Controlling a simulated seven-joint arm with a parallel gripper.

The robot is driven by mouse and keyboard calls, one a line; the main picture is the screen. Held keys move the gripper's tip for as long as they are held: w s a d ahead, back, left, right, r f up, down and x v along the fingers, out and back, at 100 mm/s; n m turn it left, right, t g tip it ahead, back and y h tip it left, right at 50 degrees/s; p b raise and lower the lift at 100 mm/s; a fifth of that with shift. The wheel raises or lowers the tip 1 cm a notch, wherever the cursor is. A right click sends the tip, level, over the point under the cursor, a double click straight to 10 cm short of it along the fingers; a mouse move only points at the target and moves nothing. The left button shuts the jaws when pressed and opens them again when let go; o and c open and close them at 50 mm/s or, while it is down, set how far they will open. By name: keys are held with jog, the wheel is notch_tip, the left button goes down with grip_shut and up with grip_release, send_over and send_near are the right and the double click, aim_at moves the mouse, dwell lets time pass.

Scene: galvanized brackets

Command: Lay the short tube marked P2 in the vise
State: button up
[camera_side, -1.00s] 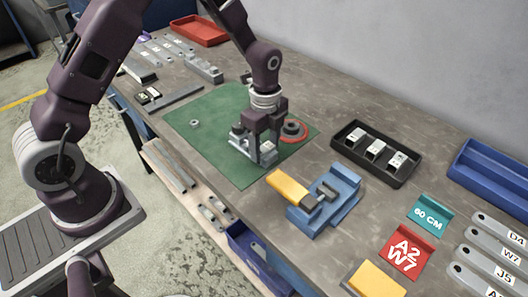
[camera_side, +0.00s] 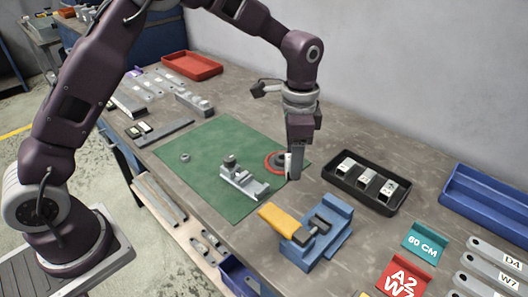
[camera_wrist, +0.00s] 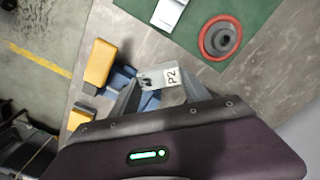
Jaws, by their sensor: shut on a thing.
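The short tube marked P2 (camera_wrist: 171,77) is between my fingers in the wrist view, its label facing the camera. My gripper (camera_side: 293,172) is shut on it; in the side view only a pale sliver of the tube shows beside the fingers. The gripper is upright above the bench, near the right edge of the green mat. The blue vise (camera_side: 325,232) with a yellow block (camera_side: 283,218) stands to the front right of the gripper. In the wrist view the vise (camera_wrist: 120,80) is partly hidden behind the finger and tube.
A grey fixture (camera_side: 243,182) and a red-rimmed round part (camera_wrist: 220,38) are on the green mat (camera_side: 200,170). A black tray (camera_side: 345,187) with three short tubes is right of the gripper. A blue bin (camera_side: 490,200) and signs lie farther right.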

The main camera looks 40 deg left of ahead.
jog(key=d+n, duration=0.9)
jog(key=d, duration=0.2)
jog(key=shift+w+f, duration=0.15)
jog(key=shift+f, duration=1.6)
jog(key=shift+w+f, duration=0.15)
jog(key=shift+f, duration=1.6)
jog(key=o, duration=1.5)
jog(key=shift+r, duration=0.1)
jog(key=shift+r, duration=3.45)
